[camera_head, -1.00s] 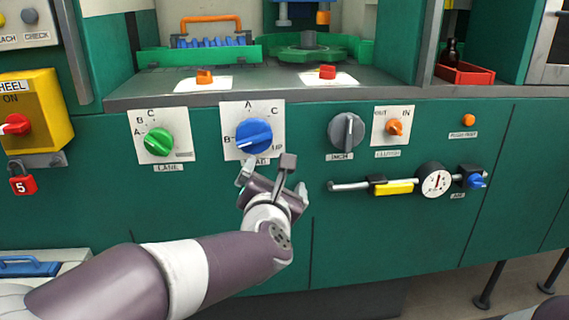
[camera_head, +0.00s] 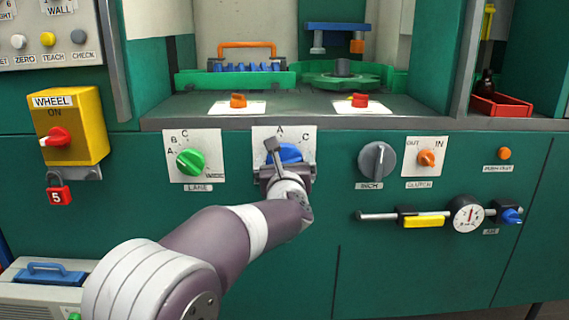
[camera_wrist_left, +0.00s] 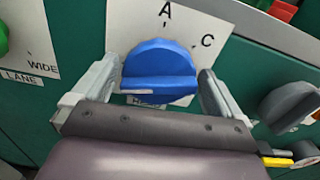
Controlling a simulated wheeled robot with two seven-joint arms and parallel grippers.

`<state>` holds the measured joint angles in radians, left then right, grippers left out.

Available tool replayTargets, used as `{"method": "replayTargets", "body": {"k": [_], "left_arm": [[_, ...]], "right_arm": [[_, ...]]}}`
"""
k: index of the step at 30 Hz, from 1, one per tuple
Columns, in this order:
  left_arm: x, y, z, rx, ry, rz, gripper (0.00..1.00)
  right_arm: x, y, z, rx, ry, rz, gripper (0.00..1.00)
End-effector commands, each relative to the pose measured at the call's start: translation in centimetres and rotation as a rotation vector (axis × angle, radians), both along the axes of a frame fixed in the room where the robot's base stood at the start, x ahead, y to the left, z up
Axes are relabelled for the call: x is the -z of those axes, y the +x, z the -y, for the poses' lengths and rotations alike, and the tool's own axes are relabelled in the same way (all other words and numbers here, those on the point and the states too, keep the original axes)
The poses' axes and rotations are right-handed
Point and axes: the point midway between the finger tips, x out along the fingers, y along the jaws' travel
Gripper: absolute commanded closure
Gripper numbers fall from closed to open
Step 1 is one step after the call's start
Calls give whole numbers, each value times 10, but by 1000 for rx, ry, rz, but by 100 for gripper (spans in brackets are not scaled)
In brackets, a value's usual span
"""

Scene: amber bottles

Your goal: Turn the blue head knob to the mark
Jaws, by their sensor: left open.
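The blue head knob (camera_head: 290,153) sits on a white plate (camera_head: 300,136) on the green panel, with marks A and C showing. In the head view my left gripper covers its lower part. In the left wrist view the blue knob (camera_wrist_left: 158,72) lies between the two open fingers of my left gripper (camera_wrist_left: 163,88), with a finger on each side. The right finger is very near the knob's edge; whether either finger touches it I cannot tell. The B mark and most of the label below are hidden. My right gripper is not in view.
The green lane knob (camera_head: 190,161) is left of the blue knob, and the grey inch knob (camera_head: 377,161) is right of it. Further right are the orange clutch knob (camera_head: 427,158) and a gauge (camera_head: 467,213). A yellow wheel switch box (camera_head: 72,125) juts out at left.

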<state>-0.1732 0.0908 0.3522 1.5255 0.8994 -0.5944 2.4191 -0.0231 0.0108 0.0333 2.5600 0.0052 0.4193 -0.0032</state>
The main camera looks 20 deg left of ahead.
Motion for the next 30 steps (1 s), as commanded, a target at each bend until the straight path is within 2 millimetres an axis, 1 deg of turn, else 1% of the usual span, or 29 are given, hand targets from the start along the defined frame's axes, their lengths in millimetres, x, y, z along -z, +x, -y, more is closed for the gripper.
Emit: {"method": "replayTargets", "body": {"k": [3,10,11,12,14,23,30], "left_arm": [[0,4,-1,1,1,-1,0],[0,5,-1,1,1,-1,0],[0,5,-1,1,1,-1,10],[0,5,-1,1,1,0,23],[0,5,-1,1,1,-1,42],[0,5,-1,2,23,-7,42],[1,5,0,3,140,-41,42]], "right_arm": [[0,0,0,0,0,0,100],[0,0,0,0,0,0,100],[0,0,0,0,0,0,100],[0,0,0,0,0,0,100],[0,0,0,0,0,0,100],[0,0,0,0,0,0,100],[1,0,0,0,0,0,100]]}}
